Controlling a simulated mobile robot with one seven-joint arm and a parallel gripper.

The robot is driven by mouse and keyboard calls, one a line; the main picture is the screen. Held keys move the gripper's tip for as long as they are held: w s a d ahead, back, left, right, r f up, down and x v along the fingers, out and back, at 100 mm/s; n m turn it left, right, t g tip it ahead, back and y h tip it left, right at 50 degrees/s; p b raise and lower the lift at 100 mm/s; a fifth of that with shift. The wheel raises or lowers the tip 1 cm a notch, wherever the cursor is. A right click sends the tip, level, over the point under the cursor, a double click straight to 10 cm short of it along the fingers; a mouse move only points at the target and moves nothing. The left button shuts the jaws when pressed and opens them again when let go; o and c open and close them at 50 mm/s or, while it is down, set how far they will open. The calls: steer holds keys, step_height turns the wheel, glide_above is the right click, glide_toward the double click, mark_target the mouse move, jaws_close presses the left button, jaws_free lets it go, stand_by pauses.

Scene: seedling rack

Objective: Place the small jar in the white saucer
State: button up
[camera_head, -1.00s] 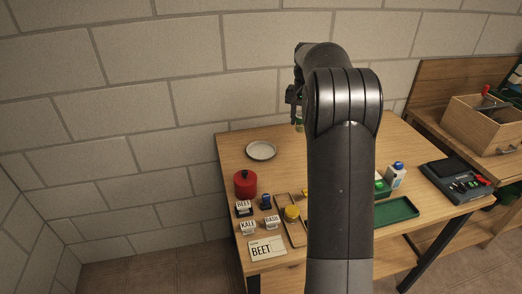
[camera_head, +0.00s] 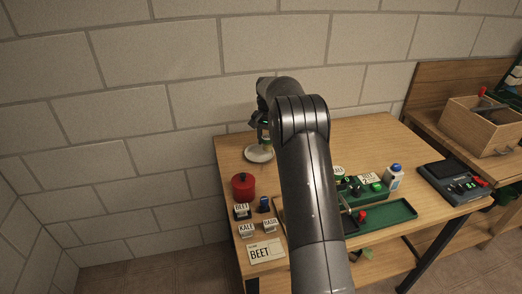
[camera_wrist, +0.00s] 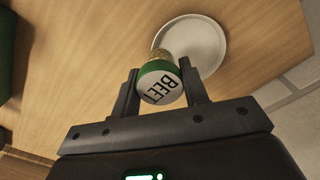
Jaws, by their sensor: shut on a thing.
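I cannot tell how high the jar is above the saucer.
A red round container (camera_head: 243,187) stands in front of the saucer. Small label blocks (camera_head: 246,230) and a BEET card (camera_head: 266,251) lie at the front left. A green tray (camera_head: 388,215) and a white bottle (camera_head: 393,177) are to the right. The back middle of the table is clear.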

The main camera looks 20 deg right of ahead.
steer(key=shift+w+a+f, duration=0.75)
steer(key=shift+a+f, duration=0.05)
steer(key=shift+a, duration=0.2)
steer(key=shift+f, duration=1.95)
steer(key=shift+f, duration=0.1)
steer(key=o, duration=1)
